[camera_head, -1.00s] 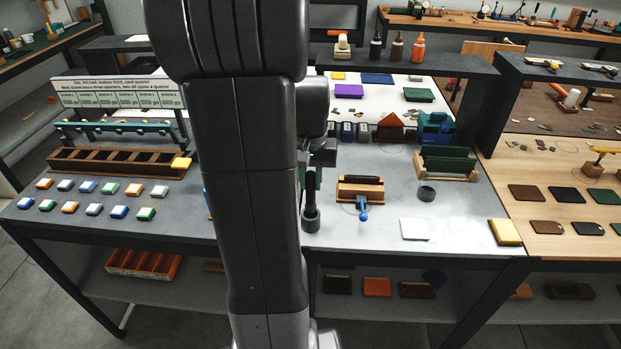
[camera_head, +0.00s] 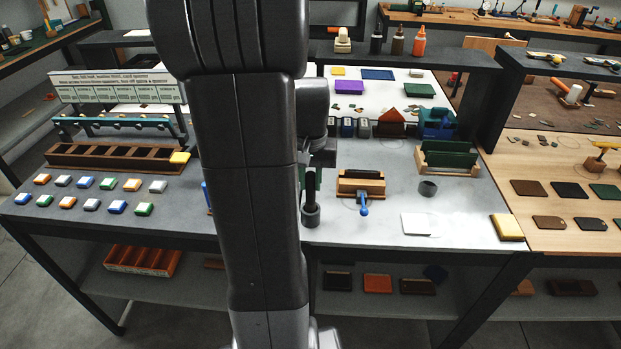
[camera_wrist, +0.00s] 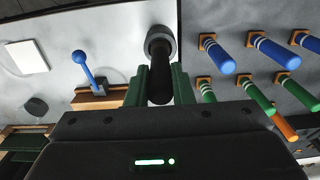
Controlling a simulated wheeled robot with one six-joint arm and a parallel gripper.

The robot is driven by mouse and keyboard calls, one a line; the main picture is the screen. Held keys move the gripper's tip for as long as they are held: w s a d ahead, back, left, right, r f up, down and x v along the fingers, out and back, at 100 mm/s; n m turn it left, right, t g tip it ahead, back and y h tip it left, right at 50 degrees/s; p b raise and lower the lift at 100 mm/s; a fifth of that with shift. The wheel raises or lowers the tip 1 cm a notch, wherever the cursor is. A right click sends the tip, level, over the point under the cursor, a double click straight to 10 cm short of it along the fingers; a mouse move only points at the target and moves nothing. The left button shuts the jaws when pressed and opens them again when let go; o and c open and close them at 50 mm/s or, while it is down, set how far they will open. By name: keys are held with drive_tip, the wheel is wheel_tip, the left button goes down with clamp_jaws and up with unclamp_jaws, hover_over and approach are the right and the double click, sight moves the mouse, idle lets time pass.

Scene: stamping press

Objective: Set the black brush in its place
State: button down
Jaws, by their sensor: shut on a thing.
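My gripper (camera_wrist: 160,88) is shut on the black brush (camera_wrist: 160,78), with green fingers on either side of its dark shaft. A grey round, cup-like piece (camera_wrist: 160,40) is at the brush's far end. I cannot tell whether the brush is inside it or only in front of it. In the head view the same grey piece (camera_head: 310,214) is low over the grey table, just right of my arm, with the dark shaft (camera_head: 310,190) above it. My arm hides much of the gripper there.
A wooden block with a blue-knobbed lever (camera_head: 363,198) stands close on the right. Beyond it are a dark round pot (camera_head: 428,187), a white sheet (camera_head: 420,224) and a yellow block (camera_head: 507,228). Several blue, green and orange striped handles (camera_wrist: 220,58) stand on the wrist view's right.

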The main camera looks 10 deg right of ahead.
sight(310, 202)
drive_tip(key=shift+f+b, duration=1.25)
drive_tip(key=shift+f, duration=0.55)
drive_tip(key=c, duration=1.2)
unclamp_jaws()
wheel_tip(310, 202, up, 14)
drive_tip(key=shift+f, duration=0.1)
